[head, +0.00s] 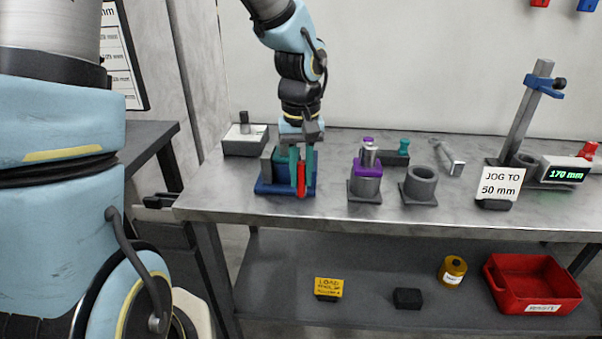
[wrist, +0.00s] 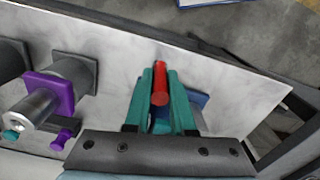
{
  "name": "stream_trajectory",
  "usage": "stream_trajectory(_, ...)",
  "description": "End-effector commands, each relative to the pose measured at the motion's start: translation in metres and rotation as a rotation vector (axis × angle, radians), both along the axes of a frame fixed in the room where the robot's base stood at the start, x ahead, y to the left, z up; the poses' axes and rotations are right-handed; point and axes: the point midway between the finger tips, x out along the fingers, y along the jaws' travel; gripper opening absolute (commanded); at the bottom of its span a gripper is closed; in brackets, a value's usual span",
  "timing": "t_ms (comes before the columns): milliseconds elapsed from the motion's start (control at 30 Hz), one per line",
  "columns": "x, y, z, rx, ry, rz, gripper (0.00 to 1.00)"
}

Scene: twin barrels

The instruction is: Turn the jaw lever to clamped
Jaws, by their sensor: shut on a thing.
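The jaw lever is a red bar (wrist: 160,85) held between the two teal fingers of my gripper (wrist: 159,98) in the wrist view. In the head view the red lever (head: 301,180) stands nearly upright at the front of a blue vise (head: 268,187) on the left part of the bench. My gripper (head: 303,172) points down there and is shut on the lever. The fingers hide much of the vise and part of the lever. I cannot read any mark that shows its setting.
A purple-collared grey barrel (head: 366,186) and an open grey barrel (head: 419,185) stand to the right on the bench (head: 330,215). A "JOG TO 50 mm" sign (head: 499,185) and a gauge stand (head: 528,115) are farther right. A small box (head: 243,141) sits back left.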

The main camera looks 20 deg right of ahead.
Motion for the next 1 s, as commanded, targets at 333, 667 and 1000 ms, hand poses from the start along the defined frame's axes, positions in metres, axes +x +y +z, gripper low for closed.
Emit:
stream_trajectory(333, 0.0, 0.0, 0.0, 0.0, -0.001, 0.0, 0.0)
stream_trajectory(667, 0.0, -0.001, -0.001, 0.01, -0.008, 0.0, 0.0)
stream_trajectory(1000, -0.004, -0.011, -0.005, 0.15, -0.076, -0.006, 0.0)
